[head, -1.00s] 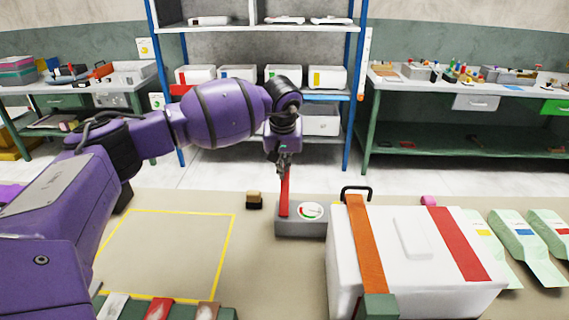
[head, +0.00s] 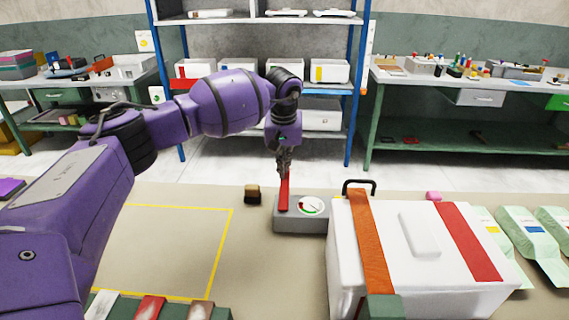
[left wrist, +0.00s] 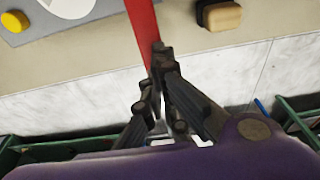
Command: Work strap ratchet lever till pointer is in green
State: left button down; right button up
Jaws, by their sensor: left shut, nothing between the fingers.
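The ratchet unit is a grey box (head: 300,226) with a red lever (head: 283,197) and a round white dial (head: 311,206). The dial shows green and red marks; its pointer is too small to read surely. My left gripper (head: 284,170) is shut, with nothing between its fingers. Its fingertips are at the lever's far end, apparently touching it. In the left wrist view the red lever (left wrist: 143,25) runs up from the closed fingertips (left wrist: 157,58). An orange strap (head: 369,240) crosses a white box (head: 345,262) beside the unit. My right gripper is out of view.
A small brown-and-black block (head: 252,194) stands left of the unit. A yellow outlined area (head: 232,228) on the table is empty. A red strap (head: 468,240) also lies on the white box, which has a black handle (head: 358,184). Green pouches (head: 548,232) lie at right.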

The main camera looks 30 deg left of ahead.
pick_arm(q)
jog(key=shift+p+v, duration=0.3)
jog(key=shift+v, duration=0.5)
jog(key=shift+w+a, duration=0.1)
jog(key=shift+r, duration=0.1)
jog(key=v, duration=1.1)
jog(key=shift+r, duration=0.4)
dwell(0.3)
